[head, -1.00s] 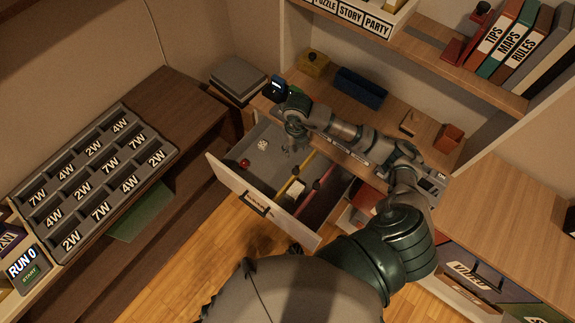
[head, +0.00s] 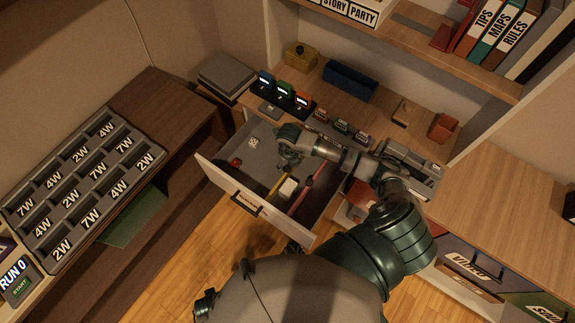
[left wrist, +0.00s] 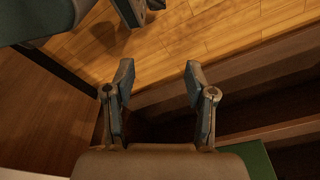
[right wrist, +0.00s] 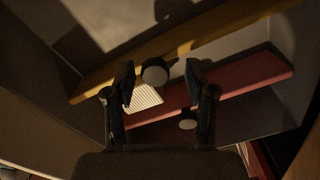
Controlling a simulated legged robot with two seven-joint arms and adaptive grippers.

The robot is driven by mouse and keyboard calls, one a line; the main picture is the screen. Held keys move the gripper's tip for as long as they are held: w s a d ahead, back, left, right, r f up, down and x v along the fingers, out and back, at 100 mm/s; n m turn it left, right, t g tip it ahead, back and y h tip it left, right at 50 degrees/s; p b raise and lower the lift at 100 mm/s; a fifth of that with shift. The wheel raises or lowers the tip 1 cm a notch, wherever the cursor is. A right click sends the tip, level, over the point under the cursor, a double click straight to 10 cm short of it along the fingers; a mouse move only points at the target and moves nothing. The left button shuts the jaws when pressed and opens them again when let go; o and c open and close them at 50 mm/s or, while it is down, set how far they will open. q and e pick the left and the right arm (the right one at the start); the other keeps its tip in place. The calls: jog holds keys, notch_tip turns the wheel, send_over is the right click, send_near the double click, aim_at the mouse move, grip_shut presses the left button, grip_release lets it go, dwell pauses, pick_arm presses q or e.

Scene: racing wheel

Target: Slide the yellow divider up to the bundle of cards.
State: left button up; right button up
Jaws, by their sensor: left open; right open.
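The yellow divider (head: 278,186) stands in the open grey drawer (head: 234,166) and crosses the right wrist view as a long yellow bar (right wrist: 170,50). The bundle of cards (head: 289,188), pale and striped in the right wrist view (right wrist: 146,98), lies between the yellow divider and a red divider (head: 303,194). Whether yellow touches the cards is unclear. My right gripper (head: 287,166) is open over the drawer; in its wrist view its fingers (right wrist: 160,82) are spread near the yellow divider and a round pale knob (right wrist: 155,74). My left gripper (left wrist: 157,78) is open and empty above the floor.
A red item (head: 236,162) and a white die (head: 254,142) lie in the drawer's left part. Small devices (head: 286,92) stand on the desk behind. A labelled grey tray (head: 82,178) sits at left. The drawer front (head: 230,190) forms a raised edge.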

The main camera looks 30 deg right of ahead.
jog(key=shift+d, duration=0.3)
jog(key=shift+a, duration=0.15)
jog(key=c, duration=0.4)
jog(key=shift+a+r, duration=0.1)
jog(key=shift+a, duration=0.45)
grip_shut()
jog(key=shift+a+r, duration=0.1)
jog(key=shift+a, duration=0.05)
jog(key=shift+d+p, duration=0.3)
jog(key=shift+p, duration=0.05)
jog(key=shift+s+d, duration=0.1)
jog(key=shift+d, duration=0.2)
grip_release()
jog(key=shift+d, duration=0.1)
jog(key=o, duration=0.4)
jog(key=shift+c, duration=0.2)
jog(key=shift+o, duration=0.2)
jog(key=shift+a, duration=0.5)
jog(key=shift+r, duration=0.35)
notch_tip(320, 180, up, 11)
